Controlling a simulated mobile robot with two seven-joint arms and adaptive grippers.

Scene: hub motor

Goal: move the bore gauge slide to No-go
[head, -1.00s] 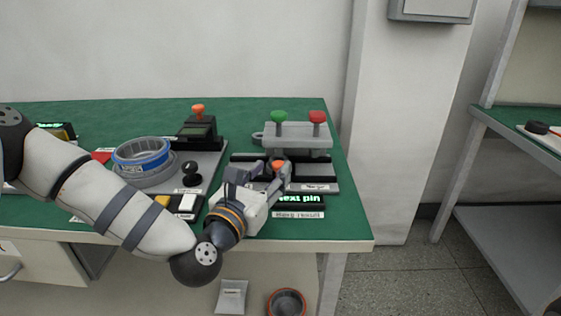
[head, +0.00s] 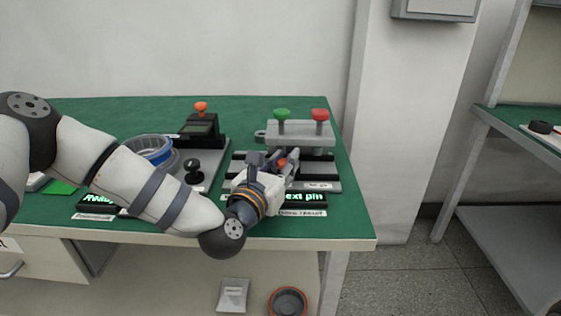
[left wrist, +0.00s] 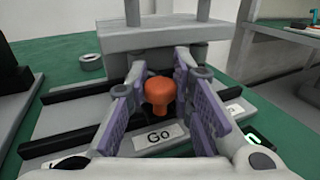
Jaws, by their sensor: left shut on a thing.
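The bore gauge slide's orange knob (head: 282,162) stands in front of the grey gauge block (head: 300,133) on the right of the bench. In the left wrist view the knob (left wrist: 159,92) is upright between the finger pads, just behind a "Go" label (left wrist: 160,137). My left gripper (head: 275,160) is shut on this knob; it also shows in the left wrist view (left wrist: 160,95). A second label (head: 318,185) lies to the right on the base, too small to read. The slide's lower part is hidden by the gripper. My right gripper is not in view.
A green knob (head: 281,114) and a red knob (head: 320,115) stand on the block. Dark rails (left wrist: 80,100) flank the slide. The bench's right edge is close.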

